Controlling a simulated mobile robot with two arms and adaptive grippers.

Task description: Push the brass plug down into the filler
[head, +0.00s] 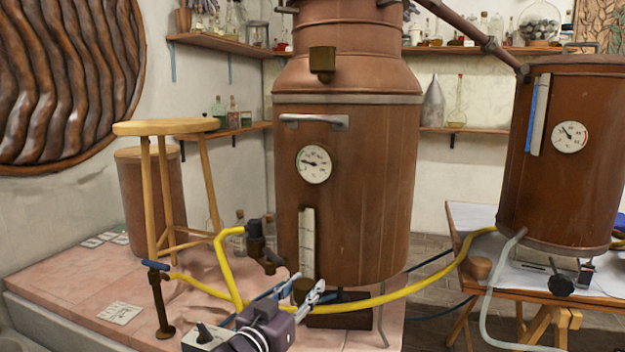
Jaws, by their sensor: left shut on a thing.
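A large copper still (350,220) stands in the middle of the head view. A squarish brass fitting (322,60) juts from its shoulder; it looks like the filler, and its opening cannot be made out. My left gripper (303,291) is low in front of the still, far below that fitting. It is shut on a small brown-brass piece (302,286), which looks like the brass plug. The piece overlaps the foot of the white level gauge (307,245), so its outline is partly unclear. My right gripper is out of view.
A handle (313,121) and a dial (313,164) stick out from the still. Yellow hose (390,301) runs around its base. A wooden stool (165,127) stands left, and a copper vessel (550,200) stands on a table at right. Shelves with bottles line the walls.

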